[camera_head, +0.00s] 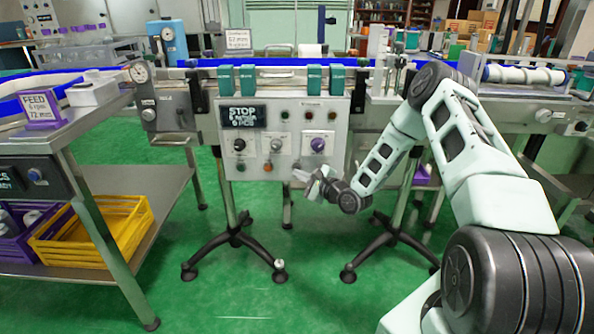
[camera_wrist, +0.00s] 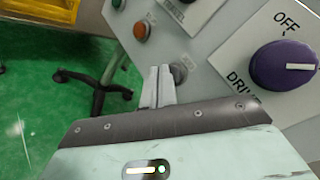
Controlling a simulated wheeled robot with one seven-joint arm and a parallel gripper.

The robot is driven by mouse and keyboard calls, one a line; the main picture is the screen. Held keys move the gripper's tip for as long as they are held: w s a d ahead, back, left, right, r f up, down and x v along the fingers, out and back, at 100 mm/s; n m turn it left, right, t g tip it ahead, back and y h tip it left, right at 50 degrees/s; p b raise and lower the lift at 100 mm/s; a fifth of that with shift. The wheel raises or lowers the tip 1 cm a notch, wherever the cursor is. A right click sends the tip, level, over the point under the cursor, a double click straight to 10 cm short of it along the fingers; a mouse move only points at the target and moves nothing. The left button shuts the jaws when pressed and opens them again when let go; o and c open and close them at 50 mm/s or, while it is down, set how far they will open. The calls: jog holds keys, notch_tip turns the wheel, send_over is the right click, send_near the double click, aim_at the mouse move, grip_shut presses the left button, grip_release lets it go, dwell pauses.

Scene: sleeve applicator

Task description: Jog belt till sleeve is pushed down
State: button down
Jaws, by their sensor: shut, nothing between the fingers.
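The control panel (camera_head: 285,138) hangs on the front of the conveyor (camera_head: 290,88), with a STOP sign at its upper left. A purple selector knob (camera_head: 317,144) is at its right; in the wrist view the knob (camera_wrist: 285,65) is marked OFF and DRIVE, its white line pointing right. An orange button (camera_wrist: 140,31) and a grey round button (camera_wrist: 180,73) are on the panel's lower row. My gripper (camera_wrist: 160,72) is shut and empty, fingertips beside the grey button; contact cannot be told. In the head view my gripper (camera_head: 303,177) is at the panel's lower right edge. I cannot make out a sleeve.
Several teal blocks (camera_head: 248,80) stand along the conveyor, with a round gauge (camera_head: 139,72) at its left end. A feed table (camera_head: 75,125) with a yellow crate (camera_head: 128,225) on its lower shelf is at left. Black tripod feet (camera_head: 238,236) stand below; green floor between is clear.

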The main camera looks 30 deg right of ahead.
jog(key=shift+w+d, duration=0.25)
jog(key=shift+w, duration=0.05)
dwell(0.7)
jog(key=shift+s+a, duration=0.1)
dwell(0.3)
jog(key=shift+s+a+p, duration=0.3)
jog(key=shift+s+a, duration=0.05)
jog(key=shift+s, duration=0.25)
jog(key=s+a, duration=0.1)
jog(key=s, duration=0.1)
jog(key=s+a+p, duration=0.1)
jog(key=s+a, duration=0.1)
jog(key=shift+p, duration=0.3)
jog(key=shift+f, duration=0.1)
dwell(3.5)
